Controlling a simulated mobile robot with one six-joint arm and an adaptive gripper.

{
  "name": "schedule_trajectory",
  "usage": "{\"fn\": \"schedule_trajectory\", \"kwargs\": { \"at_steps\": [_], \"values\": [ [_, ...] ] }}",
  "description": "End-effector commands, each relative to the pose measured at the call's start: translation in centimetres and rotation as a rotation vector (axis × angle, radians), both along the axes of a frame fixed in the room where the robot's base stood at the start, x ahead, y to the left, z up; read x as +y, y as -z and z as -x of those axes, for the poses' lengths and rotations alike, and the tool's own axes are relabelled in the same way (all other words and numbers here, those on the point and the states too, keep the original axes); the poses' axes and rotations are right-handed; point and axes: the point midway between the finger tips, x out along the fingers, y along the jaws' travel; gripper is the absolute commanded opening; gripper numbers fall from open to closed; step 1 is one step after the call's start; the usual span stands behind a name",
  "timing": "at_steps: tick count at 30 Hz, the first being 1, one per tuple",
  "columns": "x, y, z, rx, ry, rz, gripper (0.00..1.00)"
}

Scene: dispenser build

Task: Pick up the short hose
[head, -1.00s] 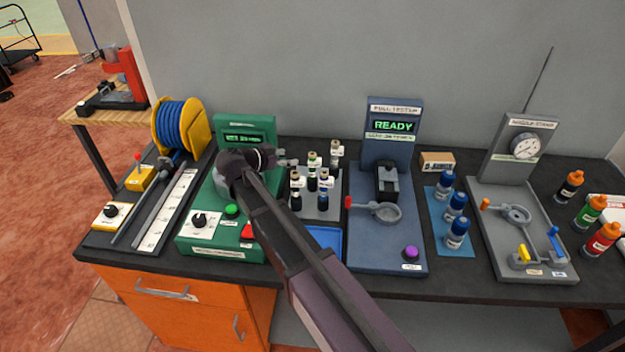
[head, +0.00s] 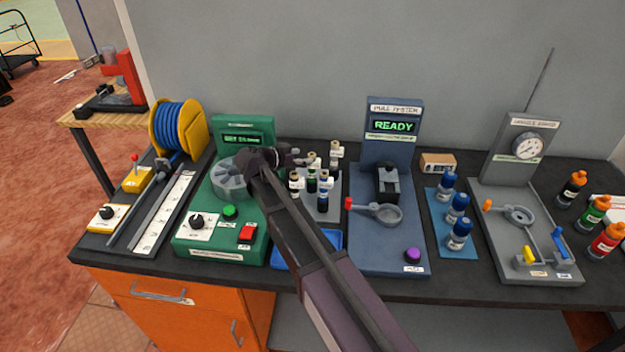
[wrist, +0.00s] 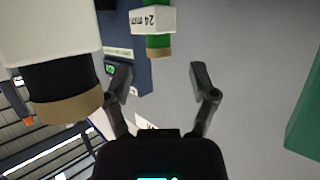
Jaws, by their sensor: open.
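A larger black piece with a tan end (wrist: 68,98) is close at left.
A green machine (head: 222,245) stands left of the tray, a blue pull tester (head: 385,255) right of it. A blue tray (head: 325,248) lies in front. A blue hose reel (head: 178,128) is at far left. Blue-capped bottles (head: 457,208) stand further right.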

Motion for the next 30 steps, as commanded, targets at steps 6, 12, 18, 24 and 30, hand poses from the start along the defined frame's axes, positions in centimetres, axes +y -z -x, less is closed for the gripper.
{"fn": "schedule_trajectory", "kwargs": {
  "at_steps": [6, 12, 18, 24, 30],
  "values": [
    [-1.7, 1.2, -1.6, 0.000, 0.001, 0.000, 0.75],
    [-2.8, 1.7, -2.7, 0.001, 0.000, 0.001, 0.75],
    [-2.9, 1.7, -2.8, 0.000, -0.001, 0.000, 0.75],
    [-2.9, 1.7, -2.8, 0.000, -0.001, 0.000, 0.75],
    [-2.8, 1.7, -2.7, 0.000, -0.002, 0.000, 0.75]
  ]
}}
